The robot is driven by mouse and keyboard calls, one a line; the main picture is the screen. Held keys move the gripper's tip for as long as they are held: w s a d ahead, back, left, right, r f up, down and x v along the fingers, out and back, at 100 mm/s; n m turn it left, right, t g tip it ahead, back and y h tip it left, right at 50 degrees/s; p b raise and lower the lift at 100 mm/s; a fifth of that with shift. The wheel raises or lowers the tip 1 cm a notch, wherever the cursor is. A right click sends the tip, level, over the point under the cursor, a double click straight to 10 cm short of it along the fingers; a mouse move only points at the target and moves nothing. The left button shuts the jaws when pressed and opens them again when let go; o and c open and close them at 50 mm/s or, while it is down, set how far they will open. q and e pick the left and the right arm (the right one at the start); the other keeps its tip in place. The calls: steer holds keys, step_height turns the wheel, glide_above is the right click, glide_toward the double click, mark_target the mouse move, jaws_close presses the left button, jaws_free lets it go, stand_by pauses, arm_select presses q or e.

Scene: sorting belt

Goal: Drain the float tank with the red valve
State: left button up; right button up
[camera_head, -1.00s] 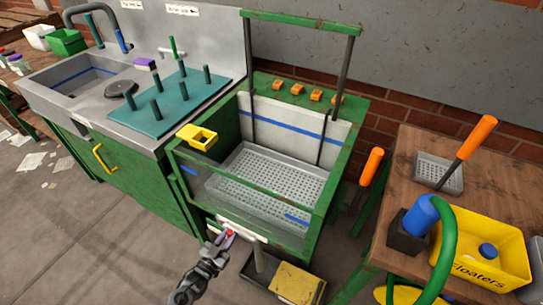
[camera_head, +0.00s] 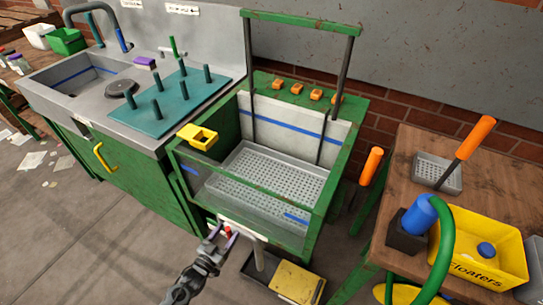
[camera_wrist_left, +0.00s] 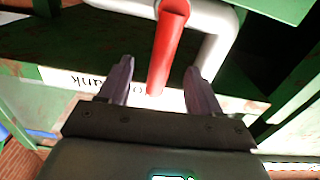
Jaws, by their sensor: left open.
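The float tank (camera_head: 290,113) is a green-framed, clear-fronted box with a grey perforated tray inside, in the middle of the head view. White pipework (camera_head: 250,232) sits below its front edge. The red valve (camera_wrist_left: 170,42) shows in the left wrist view as a red lever on a white pipe, its lower end between my fingers. In the head view only a small red bit (camera_head: 228,231) shows at the fingertips. My left gripper (camera_wrist_left: 160,88) is open, with purple-grey fingers on either side of the lever; I cannot tell whether they touch it. My right gripper is out of view.
A dark tray with a yellow pad (camera_head: 297,282) lies on the floor under the pipe. A wooden table with a yellow Floaters bin (camera_head: 500,262) and a green hose (camera_head: 445,245) stands right. A sink counter (camera_head: 98,93) stands left. The floor at lower left is mostly clear.

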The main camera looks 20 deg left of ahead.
arm_select(q)
steer(key=s+p, duration=0.3)
steer(key=s, duration=0.5)
steer(key=shift+a, duration=0.25)
stand_by(0.4)
